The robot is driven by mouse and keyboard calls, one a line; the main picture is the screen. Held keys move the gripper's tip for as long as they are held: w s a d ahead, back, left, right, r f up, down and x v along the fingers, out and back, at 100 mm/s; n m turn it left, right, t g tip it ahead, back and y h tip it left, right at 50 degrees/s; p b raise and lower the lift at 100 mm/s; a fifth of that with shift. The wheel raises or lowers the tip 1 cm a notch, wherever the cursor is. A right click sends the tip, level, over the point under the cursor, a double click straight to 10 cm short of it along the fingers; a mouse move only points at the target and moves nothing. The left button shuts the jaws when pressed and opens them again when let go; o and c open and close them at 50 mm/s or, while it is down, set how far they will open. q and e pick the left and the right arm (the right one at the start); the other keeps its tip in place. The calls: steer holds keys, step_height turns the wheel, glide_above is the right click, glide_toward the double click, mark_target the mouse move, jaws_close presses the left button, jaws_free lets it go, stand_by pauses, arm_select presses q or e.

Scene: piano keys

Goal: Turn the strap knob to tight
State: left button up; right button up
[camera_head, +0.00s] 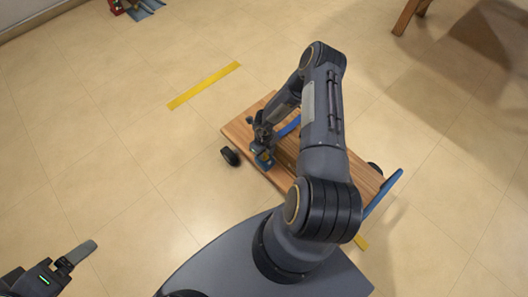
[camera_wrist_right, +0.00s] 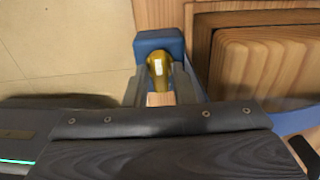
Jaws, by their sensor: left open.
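A yellow knob (camera_wrist_right: 158,68) sits on a blue block (camera_wrist_right: 160,42) at the edge of a wooden cart (camera_head: 240,130). The blue block also shows in the head view (camera_head: 264,161). A blue strap (camera_head: 290,127) shows on the cart, partly hidden by my right arm. My right gripper (camera_wrist_right: 158,88) is at the knob, with one finger on each side of it; whether the fingers press on it is not clear. It also shows in the head view (camera_head: 264,148). My left gripper (camera_head: 76,258) is open and empty, low at the left, away from the cart.
A wooden crate (camera_wrist_right: 265,60) is on the cart, mostly behind my right arm in the head view. The cart has black wheels (camera_head: 230,156) and a blue handle (camera_head: 384,190). A yellow floor stripe (camera_head: 204,85) lies beyond it. The floor at left is clear.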

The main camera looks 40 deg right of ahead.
jaws_close()
